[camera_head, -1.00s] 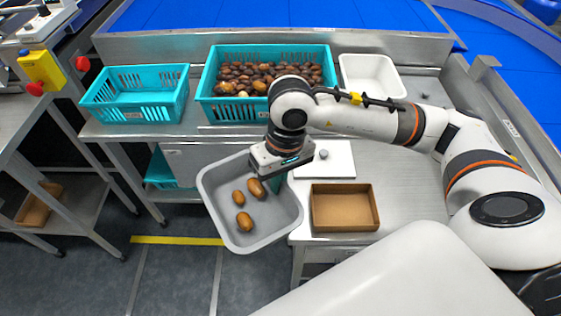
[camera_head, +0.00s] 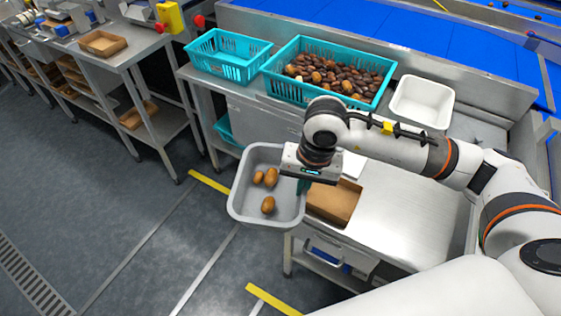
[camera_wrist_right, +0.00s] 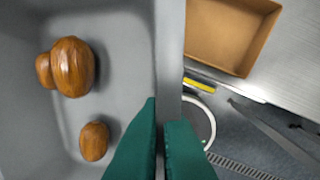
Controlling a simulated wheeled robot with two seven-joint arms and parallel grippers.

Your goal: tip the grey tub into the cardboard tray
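The grey tub (camera_head: 239,203) holds 3 brown dates and hangs in the air off the table's front-left edge, looking roughly level. My right gripper (camera_head: 305,185) is at the tub's right side. In the right wrist view its green fingers (camera_wrist_right: 160,140) are shut on the tub's wall (camera_wrist_right: 170,60), with the dates (camera_wrist_right: 74,66) inside to the left. The cardboard tray (camera_head: 335,202) is on the table just right of the tub, partly hidden by my gripper. The tray looks empty in the right wrist view (camera_wrist_right: 225,35). My left gripper is not in view.
A teal crate full of dates (camera_head: 281,88), an empty teal crate (camera_head: 206,62) and a white bin (camera_head: 420,112) stand along the back of the steel table (camera_head: 410,210). A side table (camera_head: 135,52) is at the left. The table right of the tray is clear.

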